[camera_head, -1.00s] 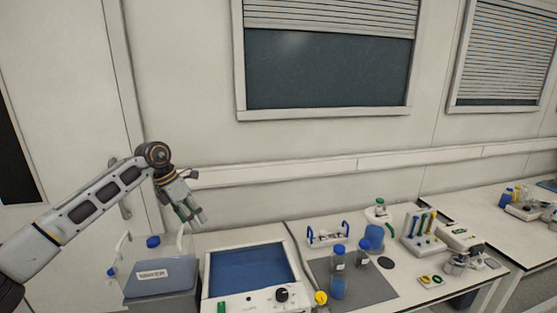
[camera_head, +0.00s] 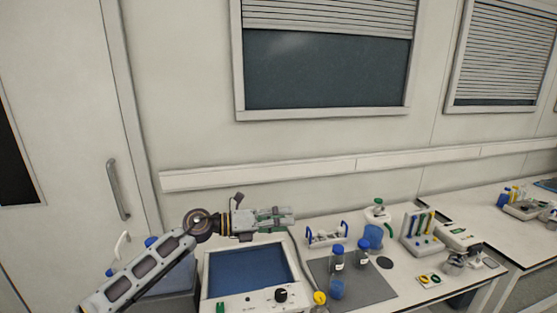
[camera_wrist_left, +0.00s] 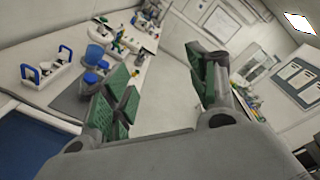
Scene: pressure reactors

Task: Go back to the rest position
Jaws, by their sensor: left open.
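My left gripper (camera_head: 276,217) is level above the back edge of the blue-topped device, its fingers pointing right in the head view. In the left wrist view its green-padded fingers (camera_wrist_left: 165,90) are spread wide with nothing between them. My left arm comes in from the lower left and partly covers a container with a blue cap. My right gripper is not in view.
The blue-topped device (camera_head: 212,289) sits below my gripper. Right of it, blue-capped bottles (camera_head: 337,258) stand on a grey mat (camera_head: 371,291), with a blue-handled rack (camera_head: 326,236) behind. A tube rack (camera_head: 420,243) stands farther right. The wall ledge (camera_head: 300,173) runs behind.

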